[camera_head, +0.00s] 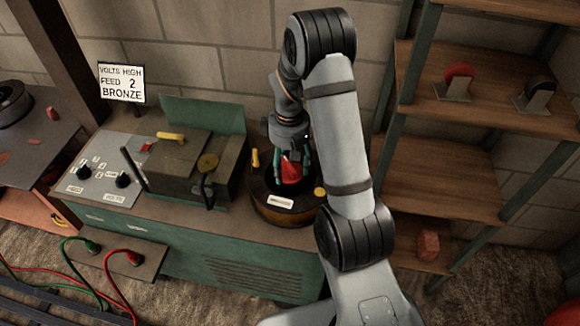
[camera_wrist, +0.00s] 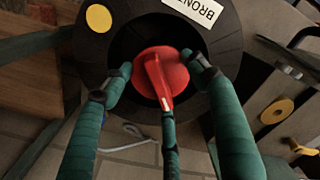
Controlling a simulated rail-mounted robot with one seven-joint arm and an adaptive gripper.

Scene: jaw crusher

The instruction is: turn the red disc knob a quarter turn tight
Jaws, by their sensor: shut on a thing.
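The red disc knob (camera_wrist: 150,62) has a raised bar across its face. It sits at the middle of a black round drum (camera_wrist: 215,48) that carries a white label reading "BRON", its end cut off. My gripper (camera_wrist: 158,78) is shut on the knob, with green fingers reaching around its rim and one finger at the end of the bar. In the head view the knob (camera_head: 291,170) shows between the fingers of my gripper (camera_head: 290,160), low over the drum (camera_head: 277,212) on the green bench. The knob's underside is hidden.
A brown machine box (camera_head: 187,165) with a yellow handle stands left of the drum. A control panel (camera_head: 98,172) and a sign (camera_head: 122,83) reading "VOLTS HIGH FEED 2 BRONZE" are further left. Wooden shelves (camera_head: 440,190) stand close on the right, with a red disc (camera_head: 458,75) on a stand.

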